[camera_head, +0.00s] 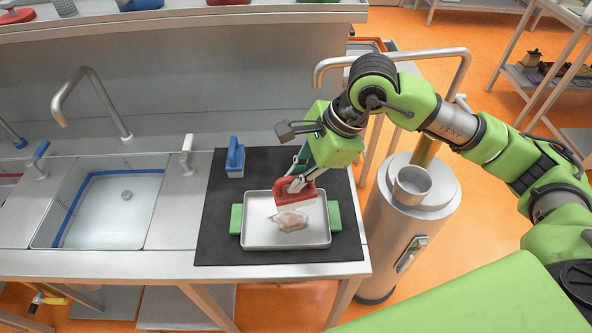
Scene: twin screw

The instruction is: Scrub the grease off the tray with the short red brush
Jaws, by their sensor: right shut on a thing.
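A silver tray (256,239) lies on a black mat on the counter, with a green block showing at its left and right sides. A pale brownish grease patch (289,221) is on the tray floor, around the middle. My right gripper (297,184) reaches in from the right and is shut on the short red brush (299,198). The brush is over the tray's upper right part, just behind the grease patch. I cannot tell whether its underside touches the tray. My left gripper is not in view.
A blue brush (235,157) stands on the black mat (219,211), behind the tray. A sink (108,213) with a tall faucet (91,95) is to the left. A metal cylinder (405,228) stands right of the counter. A shelf (180,22) runs along the back. The mat's left part is clear.

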